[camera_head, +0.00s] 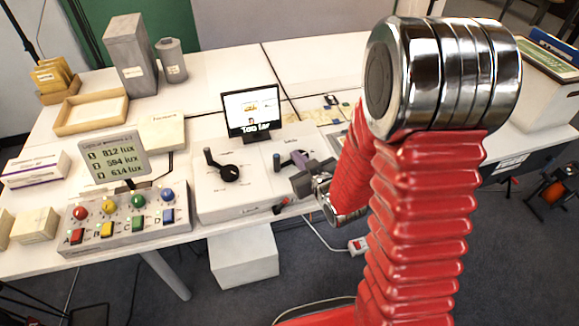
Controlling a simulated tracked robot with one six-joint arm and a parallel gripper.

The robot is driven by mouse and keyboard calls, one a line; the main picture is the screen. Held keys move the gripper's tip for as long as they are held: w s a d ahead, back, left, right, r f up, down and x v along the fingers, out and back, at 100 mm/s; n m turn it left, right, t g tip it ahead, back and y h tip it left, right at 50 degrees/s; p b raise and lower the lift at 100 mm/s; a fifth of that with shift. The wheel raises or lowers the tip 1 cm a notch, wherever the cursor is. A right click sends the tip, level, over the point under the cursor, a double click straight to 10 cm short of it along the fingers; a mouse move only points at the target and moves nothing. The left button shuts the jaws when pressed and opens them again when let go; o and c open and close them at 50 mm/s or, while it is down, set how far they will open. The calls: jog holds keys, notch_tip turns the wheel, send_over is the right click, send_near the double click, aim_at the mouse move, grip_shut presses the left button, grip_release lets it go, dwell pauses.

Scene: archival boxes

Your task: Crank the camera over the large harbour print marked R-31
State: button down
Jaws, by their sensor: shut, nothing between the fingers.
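A white control box (252,190) stands on the table with two cranks. The left crank (229,173) has a black hub and an upright dark handle. A small monitor (252,108) behind the box shows a picture with a caption. No print marked R-31 can be made out; my red arm hides much of the right side.
A button panel (126,218) with coloured knobs and a lux readout (114,157) stand at the left. The back table is mostly clear.

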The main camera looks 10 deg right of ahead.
jog(key=s+d+r+m+g+h, duration=0.2)
jog(key=s+d+r+g+h, duration=0.15)
jog(key=s+r, duration=0.6)
jog(key=s+a+r+m+g, duration=0.1)
jog(key=s+r, duration=0.3)
jog(key=s, duration=0.4)
jog(key=s+a+r+m+g, duration=0.1)
jog(key=s+r+g, duration=0.3)
jog(key=s, duration=0.4)
jog(key=shift+s+a+y, duration=0.35)
jog(key=shift+s+a, duration=0.05)
jog(key=shift+a, duration=0.45)
